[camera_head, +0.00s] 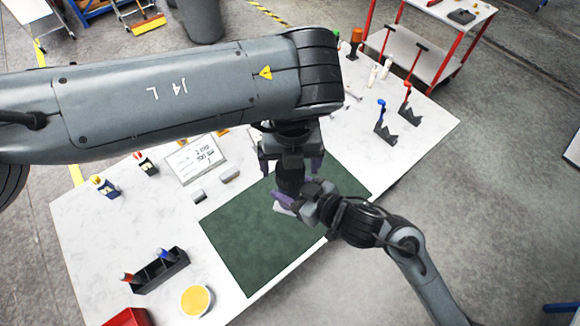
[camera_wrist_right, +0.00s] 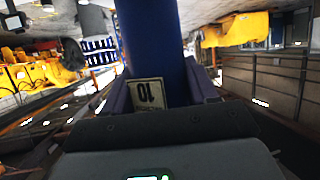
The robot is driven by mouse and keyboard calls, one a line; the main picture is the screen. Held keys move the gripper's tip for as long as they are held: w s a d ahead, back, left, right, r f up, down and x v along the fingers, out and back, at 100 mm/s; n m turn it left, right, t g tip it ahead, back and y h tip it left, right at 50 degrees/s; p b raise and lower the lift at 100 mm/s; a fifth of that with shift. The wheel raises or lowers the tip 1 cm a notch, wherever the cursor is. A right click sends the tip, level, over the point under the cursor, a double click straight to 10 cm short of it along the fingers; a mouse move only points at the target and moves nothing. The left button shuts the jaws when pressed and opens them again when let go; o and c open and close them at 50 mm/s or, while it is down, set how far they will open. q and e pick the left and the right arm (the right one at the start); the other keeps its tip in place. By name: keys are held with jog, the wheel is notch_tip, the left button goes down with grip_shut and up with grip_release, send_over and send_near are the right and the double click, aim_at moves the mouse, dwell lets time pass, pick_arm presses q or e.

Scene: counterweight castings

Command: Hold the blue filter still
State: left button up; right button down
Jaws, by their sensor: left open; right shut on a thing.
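The blue filter (camera_wrist_right: 150,35) is a blue cylinder with a pale label reading 10, upside down, in the right wrist view. It stands between the two fingers of my right gripper (camera_wrist_right: 160,90), which is shut on it. In the head view my right gripper (camera_head: 287,199) comes in from the lower right, over the green mat (camera_head: 245,245). There the filter is mostly hidden by both grippers and looks dark. My left gripper (camera_head: 290,165) hangs just above it, fingers apart on either side. I cannot tell whether its fingers touch the filter.
The white table (camera_head: 85,235) holds a black bin (camera_head: 160,272) with tools, a yellow-filled bowl (camera_head: 196,300), a written sign (camera_head: 195,158) and a red tray (camera_head: 127,318). Small stands (camera_head: 385,130) are at the right. My left arm covers the table's middle back.

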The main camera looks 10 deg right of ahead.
pick_arm(q)
jog(key=shift+r, duration=0.6)
pick_arm(e)
jog(key=shift+r, duration=0.1)
pick_arm(q)
jog(key=shift+o, duration=0.8)
notch_tip(320, 180, up, 12)
jog(key=shift+s, duration=0.15)
jog(key=shift+d, duration=0.15)
